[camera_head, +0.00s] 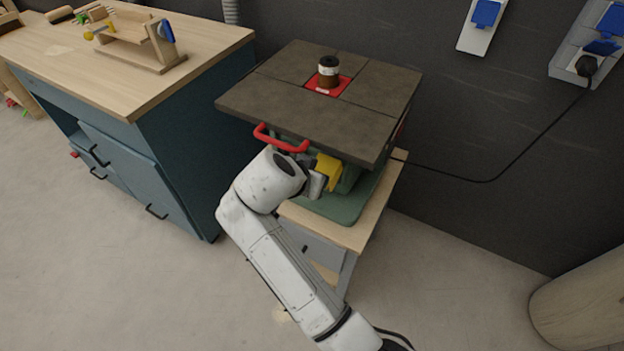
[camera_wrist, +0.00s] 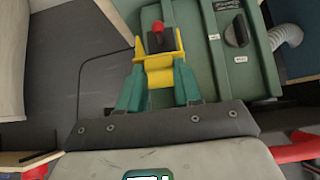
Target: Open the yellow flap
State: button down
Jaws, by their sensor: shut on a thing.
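The yellow flap (camera_head: 329,171) is on the front of the green machine (camera_head: 345,208), just under its dark top. In the wrist view the flap (camera_wrist: 159,77) lies between my two teal fingers. A dark block with a red button (camera_wrist: 157,27) shows past the flap, between its yellow side pieces. My gripper (camera_wrist: 159,84) is shut on the flap's near part. In the head view my gripper (camera_head: 317,184) reaches the flap from the left, and my wrist hides part of the machine's front.
A red handle (camera_head: 278,138) sticks out at the top's front edge, close to my wrist. A black knob (camera_wrist: 236,30) sits beside the flap. The blue workbench (camera_head: 190,130) stands left. A cable (camera_head: 480,181) runs to the wall.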

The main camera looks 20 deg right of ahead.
jog(key=shift+w+d+r, duration=0.15)
jog(key=shift+d+r, duration=0.05)
jog(key=c, duration=0.8)
grip_release()
jog(key=shift+d+f, duration=0.1)
jog(key=shift+f, duration=0.05)
jog(key=shift+o, duration=0.2)
jog(key=v, duration=1.1)
jog(key=shift+f, duration=0.1)
